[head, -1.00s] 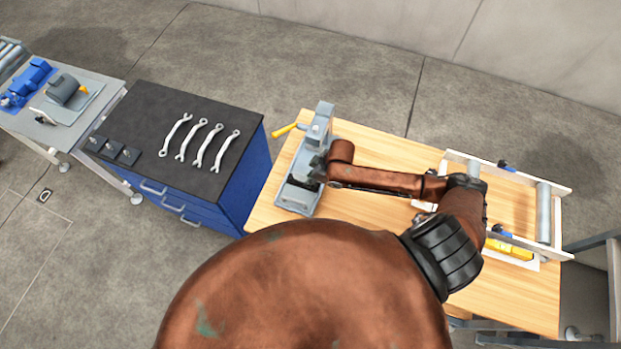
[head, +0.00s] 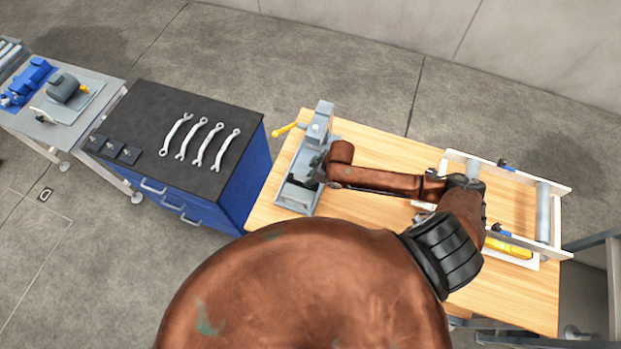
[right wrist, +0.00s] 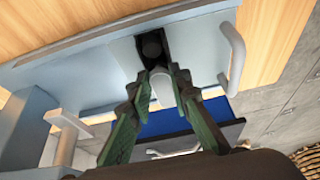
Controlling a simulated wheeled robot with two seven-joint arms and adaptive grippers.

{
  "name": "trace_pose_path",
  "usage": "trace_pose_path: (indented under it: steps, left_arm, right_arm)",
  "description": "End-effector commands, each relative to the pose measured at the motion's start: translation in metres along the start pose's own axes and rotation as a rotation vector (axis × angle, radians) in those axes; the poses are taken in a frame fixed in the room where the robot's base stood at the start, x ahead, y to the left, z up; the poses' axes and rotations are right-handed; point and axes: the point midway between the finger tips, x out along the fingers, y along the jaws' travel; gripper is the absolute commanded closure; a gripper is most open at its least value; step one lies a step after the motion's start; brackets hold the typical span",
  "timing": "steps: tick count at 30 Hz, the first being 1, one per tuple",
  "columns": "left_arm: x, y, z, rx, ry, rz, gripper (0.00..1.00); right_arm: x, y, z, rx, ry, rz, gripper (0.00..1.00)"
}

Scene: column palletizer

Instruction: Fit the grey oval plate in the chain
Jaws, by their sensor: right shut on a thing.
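My right gripper (head: 318,168) is at the grey bench fixture (head: 298,192) on the wooden table. In the right wrist view its green fingers (right wrist: 163,75) are closed around a small light grey rounded piece (right wrist: 162,88), which looks like the grey oval plate. The fingertips are at a dark slot in the fixture (right wrist: 90,77). A round black part (right wrist: 152,46) sits in that slot just beyond the fingertips. I cannot make out the chain's links or whether the plate touches them. My left gripper is not in view.
The fixture has a yellow-handled lever (head: 284,130) and, in the wrist view, a curved grey handle (right wrist: 234,58). A white roller frame (head: 545,178) and a yellow item (head: 508,246) are on the table's right. A blue cabinet (head: 225,195) with several wrenches stands left.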

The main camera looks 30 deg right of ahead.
Motion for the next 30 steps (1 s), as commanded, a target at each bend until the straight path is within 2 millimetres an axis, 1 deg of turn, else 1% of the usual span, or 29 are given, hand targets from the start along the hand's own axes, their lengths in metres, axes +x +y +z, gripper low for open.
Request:
trace_pose_path:
  steps: [1, 2, 10, 11, 18, 22, 26, 30]
  left_arm:
    - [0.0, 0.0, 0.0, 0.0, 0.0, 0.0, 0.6]
    - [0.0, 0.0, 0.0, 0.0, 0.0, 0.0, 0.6]
    - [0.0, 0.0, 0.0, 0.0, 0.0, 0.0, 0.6]
    - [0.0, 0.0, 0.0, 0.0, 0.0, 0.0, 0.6]
    - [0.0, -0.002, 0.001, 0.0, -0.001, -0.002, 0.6]
    - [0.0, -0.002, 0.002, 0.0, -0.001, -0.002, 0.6]
    - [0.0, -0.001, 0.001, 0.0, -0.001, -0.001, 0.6]
    - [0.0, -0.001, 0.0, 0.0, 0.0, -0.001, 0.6]
  right_arm:
    - [0.001, -0.001, 0.002, 0.001, -0.004, -0.002, 1.0]
    - [0.001, -0.001, 0.002, 0.001, -0.004, -0.002, 0.81]
    - [0.001, -0.001, 0.002, 0.001, -0.003, -0.002, 0.63]
    - [0.001, -0.001, 0.002, 0.001, -0.003, -0.002, 0.61]
    - [0.0, -0.001, 0.002, 0.001, -0.003, -0.001, 0.61]
    - [-0.007, 0.0, 0.001, 0.0, -0.002, 0.0, 0.61]
    - [-0.027, 0.0, 0.001, -0.001, -0.002, 0.0, 0.61]
    - [-0.057, 0.0, 0.002, -0.002, -0.003, 0.001, 0.61]
